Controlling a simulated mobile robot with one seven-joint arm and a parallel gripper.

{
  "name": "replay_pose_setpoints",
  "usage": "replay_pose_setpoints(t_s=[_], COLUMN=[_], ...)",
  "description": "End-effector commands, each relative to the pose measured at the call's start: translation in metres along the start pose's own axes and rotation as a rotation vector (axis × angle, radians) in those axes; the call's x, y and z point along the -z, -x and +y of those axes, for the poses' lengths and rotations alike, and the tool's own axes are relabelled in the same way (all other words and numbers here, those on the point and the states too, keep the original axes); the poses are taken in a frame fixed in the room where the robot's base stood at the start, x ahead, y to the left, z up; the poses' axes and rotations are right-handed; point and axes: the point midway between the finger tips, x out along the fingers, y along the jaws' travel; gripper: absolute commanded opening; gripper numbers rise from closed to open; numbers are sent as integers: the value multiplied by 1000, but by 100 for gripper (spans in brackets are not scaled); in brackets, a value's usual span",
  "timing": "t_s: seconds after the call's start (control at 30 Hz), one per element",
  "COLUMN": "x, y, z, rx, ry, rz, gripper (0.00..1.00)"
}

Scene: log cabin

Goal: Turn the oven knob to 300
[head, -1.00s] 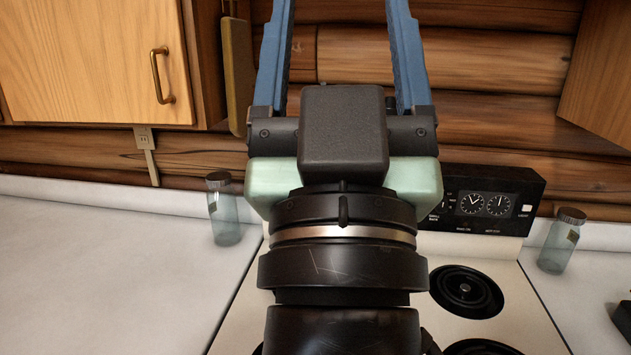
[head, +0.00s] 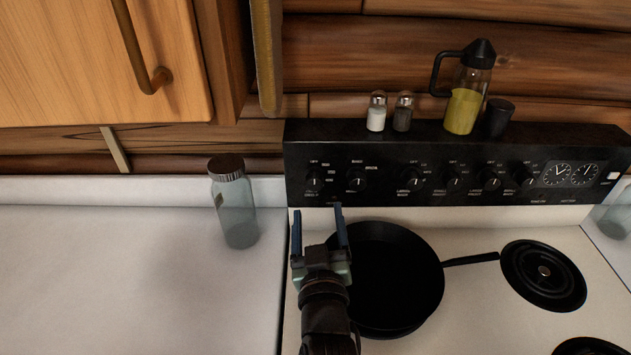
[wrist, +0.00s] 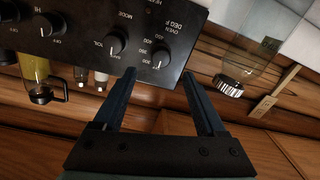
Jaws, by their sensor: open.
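The oven knob (head: 314,181) is the leftmost dark knob on the black control panel at the back of the stove. In the wrist view the oven knob (wrist: 160,59) has "OVEN DEG F" and temperature numbers printed beside it. I cannot clearly read which number its pointer is at. My gripper (head: 318,213) is open and empty, its blue fingers pointing at the panel just below the knob in the head view. In the wrist view the open fingertips (wrist: 160,73) lie to either side of the knob's line, apart from it.
A black frying pan (head: 390,280) sits on the stove, right beside my gripper. Other knobs (head: 356,180) continue along the panel. Shakers (head: 377,112) and an oil bottle (head: 466,98) stand on top of the panel. A glass jar (head: 234,205) stands on the left counter.

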Motion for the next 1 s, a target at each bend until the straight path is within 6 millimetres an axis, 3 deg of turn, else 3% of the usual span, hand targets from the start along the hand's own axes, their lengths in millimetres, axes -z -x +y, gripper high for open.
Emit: replay_pose_setpoints(t_s=[0.3,0.5,0.97,1.0], x=[3,2,1,1], y=[-53,-74,-83,-83], z=[0,0,0,0], rx=[2,1,1,1], ry=[0,0,0,0], rz=[2,2,2,2], gripper=[74,74,74,68])
